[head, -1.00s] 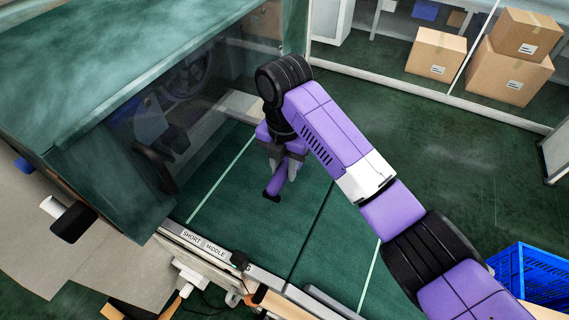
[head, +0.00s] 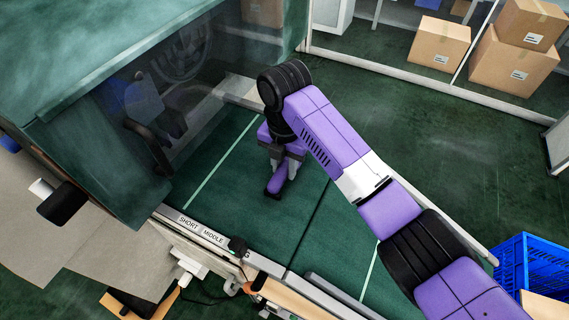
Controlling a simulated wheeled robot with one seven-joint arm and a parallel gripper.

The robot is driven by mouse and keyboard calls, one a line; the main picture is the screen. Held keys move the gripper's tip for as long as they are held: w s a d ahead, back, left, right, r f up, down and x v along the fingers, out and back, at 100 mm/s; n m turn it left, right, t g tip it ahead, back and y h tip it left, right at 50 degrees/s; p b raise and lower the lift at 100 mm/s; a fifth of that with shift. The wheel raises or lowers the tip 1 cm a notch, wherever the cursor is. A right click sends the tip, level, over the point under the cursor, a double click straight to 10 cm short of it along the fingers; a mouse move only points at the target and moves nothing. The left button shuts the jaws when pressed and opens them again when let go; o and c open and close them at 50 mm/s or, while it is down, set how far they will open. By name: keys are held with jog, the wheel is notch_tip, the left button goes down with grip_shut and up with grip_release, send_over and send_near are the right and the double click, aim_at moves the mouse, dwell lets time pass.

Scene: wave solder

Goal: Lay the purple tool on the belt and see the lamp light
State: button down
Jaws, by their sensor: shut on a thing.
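My gripper (head: 281,164) is shut on the purple tool (head: 275,185), over the green belt (head: 225,215). The tool hangs below the fingers, with its dark tip toward the front. Whether it touches the belt cannot be told from this view. The belt has pale lines across it. I cannot make out a lit lamp.
A dark green machine housing (head: 110,80) with a see-through panel stands at the left, close to my gripper. Cardboard boxes (head: 440,45) stand behind the far rail. A blue crate (head: 525,265) is at the lower right. Belt to the right of my gripper is clear.

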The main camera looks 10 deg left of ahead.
aim_at(285, 166)
jog(key=shift+f, duration=0.45)
dwell(0.6)
jog(key=c, duration=1)
grip_release()
jog(key=shift+r, duration=0.1)
notch_tip(285, 166, up, 8)
jog(key=shift+f+b, duration=0.2)
jog(key=shift+b, duration=0.6)
